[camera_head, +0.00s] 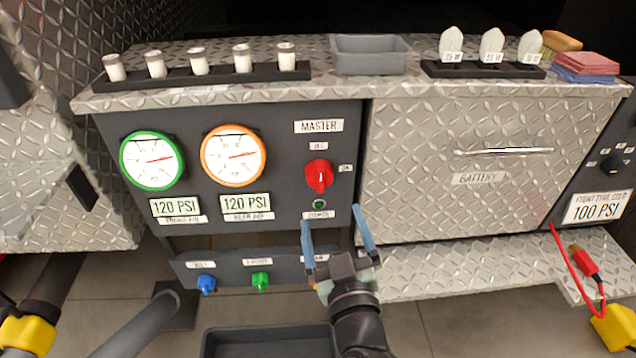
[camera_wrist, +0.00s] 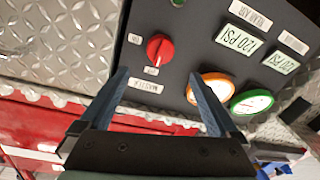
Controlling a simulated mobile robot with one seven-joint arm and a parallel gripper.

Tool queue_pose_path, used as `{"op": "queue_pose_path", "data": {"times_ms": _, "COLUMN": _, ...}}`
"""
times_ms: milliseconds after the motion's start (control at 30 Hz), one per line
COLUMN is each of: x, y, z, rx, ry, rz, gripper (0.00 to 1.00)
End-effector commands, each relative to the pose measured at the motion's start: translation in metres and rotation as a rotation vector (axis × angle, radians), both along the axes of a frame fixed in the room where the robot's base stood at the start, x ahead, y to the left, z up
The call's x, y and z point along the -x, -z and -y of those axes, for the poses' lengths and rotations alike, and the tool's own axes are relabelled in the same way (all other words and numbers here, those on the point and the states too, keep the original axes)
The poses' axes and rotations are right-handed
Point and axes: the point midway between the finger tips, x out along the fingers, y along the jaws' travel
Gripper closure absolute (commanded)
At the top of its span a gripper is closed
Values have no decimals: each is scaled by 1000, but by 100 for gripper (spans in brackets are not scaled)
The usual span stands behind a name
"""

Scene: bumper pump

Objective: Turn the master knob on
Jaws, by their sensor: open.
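The red master knob (camera_head: 319,175) sits on the dark upright panel under a MASTER label (camera_head: 319,126). A small label that seems to read OFF is above it and an ON label (camera_head: 345,168) is to its right. My gripper (camera_head: 331,216) is open and empty, in front of the panel and below the knob in the head view. In the wrist view the knob (camera_wrist: 160,48) shows beyond and between the two blue fingers, apart from them. A small green lamp (camera_head: 319,204) is below the knob.
A green-rimmed gauge (camera_head: 152,159) and an orange-rimmed gauge (camera_head: 234,154) are left of the knob. Blue (camera_head: 207,284) and green (camera_head: 261,281) knobs are lower down. A battery drawer (camera_head: 470,160) is to the right. The space directly before the knob looks clear.

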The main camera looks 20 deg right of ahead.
Motion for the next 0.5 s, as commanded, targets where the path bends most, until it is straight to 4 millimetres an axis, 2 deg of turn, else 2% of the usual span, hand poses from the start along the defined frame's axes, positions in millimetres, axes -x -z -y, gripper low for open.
{"op": "queue_pose_path", "data": {"times_ms": 500, "x": -87, "y": -2, "z": 17, "rx": 3, "ry": -1, "rz": 1, "gripper": 3}}
